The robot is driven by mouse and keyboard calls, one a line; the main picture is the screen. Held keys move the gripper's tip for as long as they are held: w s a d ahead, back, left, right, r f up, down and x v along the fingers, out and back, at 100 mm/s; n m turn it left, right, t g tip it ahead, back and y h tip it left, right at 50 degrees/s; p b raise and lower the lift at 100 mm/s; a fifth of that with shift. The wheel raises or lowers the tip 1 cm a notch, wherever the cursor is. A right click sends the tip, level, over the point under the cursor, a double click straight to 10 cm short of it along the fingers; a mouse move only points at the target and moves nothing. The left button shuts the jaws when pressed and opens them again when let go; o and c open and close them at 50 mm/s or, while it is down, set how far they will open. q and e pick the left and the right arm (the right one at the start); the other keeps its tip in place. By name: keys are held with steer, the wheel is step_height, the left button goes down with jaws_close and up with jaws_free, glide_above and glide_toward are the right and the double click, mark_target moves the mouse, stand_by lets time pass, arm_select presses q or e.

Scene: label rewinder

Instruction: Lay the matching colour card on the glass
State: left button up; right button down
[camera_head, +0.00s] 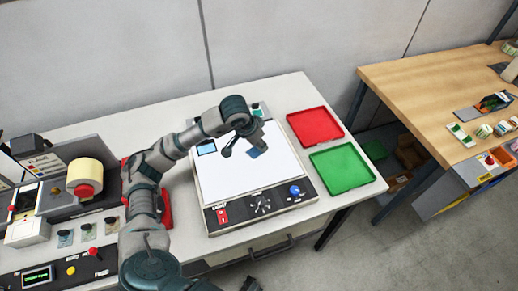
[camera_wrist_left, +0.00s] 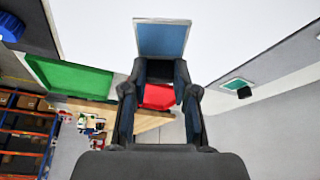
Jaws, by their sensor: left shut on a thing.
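My left gripper (camera_head: 250,143) reaches over the white glass (camera_head: 228,176) of the light box. It is shut on a blue card (camera_head: 256,153), which shows between the fingertips in the left wrist view (camera_wrist_left: 162,38). The card is over the glass; whether it touches the glass I cannot tell. Several small cards, among them a grey-blue one (camera_head: 65,238), are at the front of the machine on the left. A dark piece at the bottom edge, perhaps my right gripper (camera_head: 250,285), is mostly cut off.
A red tray (camera_head: 315,126) and a green tray (camera_head: 342,167) lie empty right of the light box. Its front panel (camera_head: 260,205) has a red switch and a blue knob. The label rewinder (camera_head: 70,180) stands at left. A wooden table (camera_head: 420,85) stands apart at right.

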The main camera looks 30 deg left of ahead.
mark_target(250, 156)
arm_select(q)
steer(key=f, duration=0.3)
steer(key=shift+d+f, duration=0.2)
steer(key=shift+d, duration=0.1)
arm_select(e)
steer(key=shift+s+d, duration=0.15)
steer(key=shift+s, duration=0.05)
arm_select(q)
steer(key=shift+a, duration=0.1)
arm_select(e)
steer(key=shift+s, duration=0.1)
arm_select(q)
steer(key=o, duration=0.8)
steer(key=shift+a, duration=0.1)
arm_select(e)
steer(key=shift+r, duration=0.25)
arm_select(q)
steer(key=shift+r, duration=0.15)
steer(key=v, duration=1.1)
steer(key=shift+p, duration=0.3)
steer(key=shift+s+r, duration=0.2)
steer(key=shift+r, duration=0.15)
arm_select(e)
steer(key=shift+s+f, duration=0.25)
steer(key=shift+f, duration=0.35)
steer(key=shift+s+f, duration=0.2)
steer(key=shift+f, duration=0.35)
